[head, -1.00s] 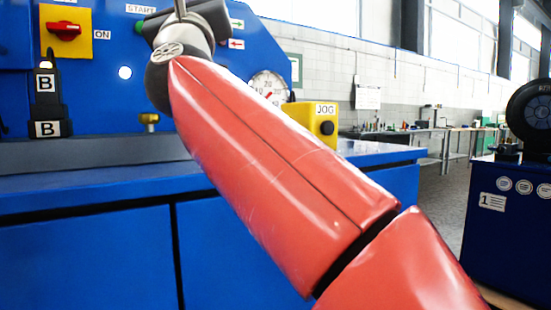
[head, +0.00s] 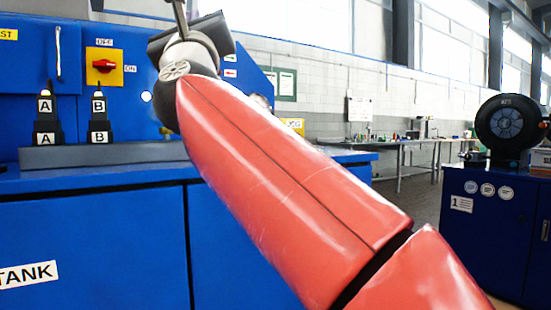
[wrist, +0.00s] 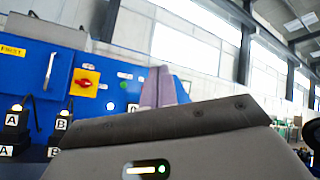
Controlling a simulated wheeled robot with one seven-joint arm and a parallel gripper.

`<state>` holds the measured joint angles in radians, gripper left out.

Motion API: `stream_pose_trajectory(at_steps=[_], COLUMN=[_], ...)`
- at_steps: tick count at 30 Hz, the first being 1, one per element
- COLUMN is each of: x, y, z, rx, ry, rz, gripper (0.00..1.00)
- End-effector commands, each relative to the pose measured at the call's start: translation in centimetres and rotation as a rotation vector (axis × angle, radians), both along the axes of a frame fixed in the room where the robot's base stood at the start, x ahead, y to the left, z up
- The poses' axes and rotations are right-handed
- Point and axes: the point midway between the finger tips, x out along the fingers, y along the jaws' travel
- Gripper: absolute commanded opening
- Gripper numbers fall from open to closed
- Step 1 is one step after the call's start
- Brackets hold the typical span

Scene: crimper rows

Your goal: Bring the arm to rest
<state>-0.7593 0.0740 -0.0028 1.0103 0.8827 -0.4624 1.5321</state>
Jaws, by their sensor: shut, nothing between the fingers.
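My red arm reaches up and left across the head view, ending at a dark wrist in front of the blue machine (head: 90,230). My gripper (wrist: 160,74) shows in the wrist view as two pale grey fingers, shut together with nothing between them. In the head view the fingers are mostly cut off by the top edge or hidden. The fingers point up in front of the machine's panel and appear clear of it.
Black levers marked A (head: 46,116) and B (head: 99,118) stand upright on the machine's ledge. A red rotary switch (head: 104,66) is behind them. The yellow JOG box (head: 294,125) is partly hidden by my arm. A blue cabinet (head: 485,235) stands right, with open floor between.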

Motion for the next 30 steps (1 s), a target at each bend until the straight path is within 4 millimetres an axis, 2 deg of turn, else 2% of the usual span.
stream_pose_trajectory(at_steps=[5,10,14,17,20,23,24,26,30], x=[0.7,1.3,1.8,2.1,2.0,1.3,0.8,-0.2,-3.5], y=[-0.6,-1.5,-2.8,-4.2,-6.4,-9.3,-10.6,-12.6,-17.2], z=[-1.7,-4.3,-7.6,-11.4,-16.5,-23.1,-25.9,-30.0,-39.2], rx=[-0.168,-0.388,-0.624,-0.850,-1.122,-1.432,-1.555,-1.731,-2.097], ry=[0.001,0.002,0.008,0.019,0.036,0.059,0.070,0.084,0.114], rz=[-0.071,-0.152,-0.231,-0.292,-0.343,-0.369,-0.367,-0.353,-0.256], gripper=[0.00,0.00,0.00,0.00,0.00,0.00,0.00,0.00,0.00])
